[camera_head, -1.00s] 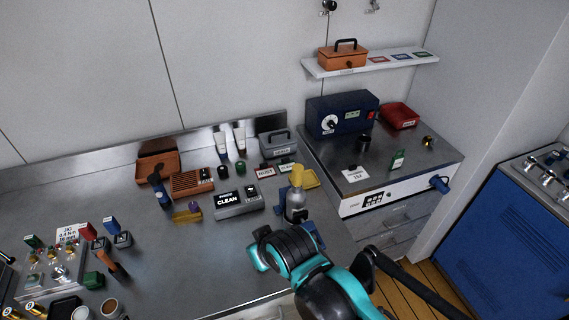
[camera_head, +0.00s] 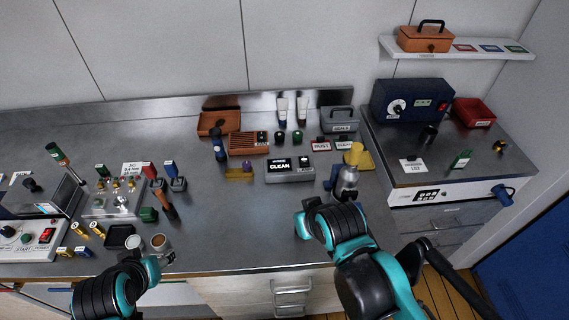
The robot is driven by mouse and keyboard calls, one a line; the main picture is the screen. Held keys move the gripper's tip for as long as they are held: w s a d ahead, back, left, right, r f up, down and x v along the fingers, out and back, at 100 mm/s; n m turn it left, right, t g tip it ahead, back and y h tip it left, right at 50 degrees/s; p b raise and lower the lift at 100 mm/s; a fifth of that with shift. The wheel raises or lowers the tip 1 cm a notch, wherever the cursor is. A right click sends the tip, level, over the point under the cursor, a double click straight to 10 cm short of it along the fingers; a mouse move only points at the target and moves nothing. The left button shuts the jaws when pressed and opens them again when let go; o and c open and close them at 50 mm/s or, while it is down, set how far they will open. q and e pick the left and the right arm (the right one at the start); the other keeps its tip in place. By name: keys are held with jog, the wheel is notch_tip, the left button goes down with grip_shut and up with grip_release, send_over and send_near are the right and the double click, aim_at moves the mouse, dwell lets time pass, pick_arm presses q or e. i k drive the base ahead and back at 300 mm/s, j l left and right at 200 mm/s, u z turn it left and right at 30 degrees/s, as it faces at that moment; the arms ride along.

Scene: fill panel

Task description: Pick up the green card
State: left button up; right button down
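A small green card (camera_head: 460,159) stands upright, tilted a little, on the metal top of the unit at the right. A flat green-faced card or label (camera_head: 515,49) lies at the right end of the wall shelf. My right arm's end (camera_head: 333,222) is over the front edge of the bench, left of and apart from the standing card. My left arm's end (camera_head: 128,286) is at the lower left, in front of the bench. The fingers of both grippers do not show clearly.
A white label (camera_head: 411,166) and a dark knob-like object (camera_head: 429,134) are left of the green card. A red bin (camera_head: 473,112) is behind it. Bare bench (camera_head: 240,220) lies between my arms.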

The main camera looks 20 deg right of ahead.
aim_at(344, 142)
jog(key=k+l+z, duration=0.35)
jog(key=k+l, duration=0.4)
jog(key=l+z, duration=0.15)
jog(key=l, duration=0.3)
jog(key=i+l+z, duration=0.15)
jog(key=l, duration=0.3)
jog(key=i+l+z, duration=0.15)
jog(key=l, duration=0.3)
jog(key=i+l+z, duration=0.15)
jog(key=i, duration=0.3)
jog(key=i+l+z, duration=0.1)
jog(key=i, duration=0.4)
jog(key=k+l, duration=0.05)
jog(key=l, duration=0.05)
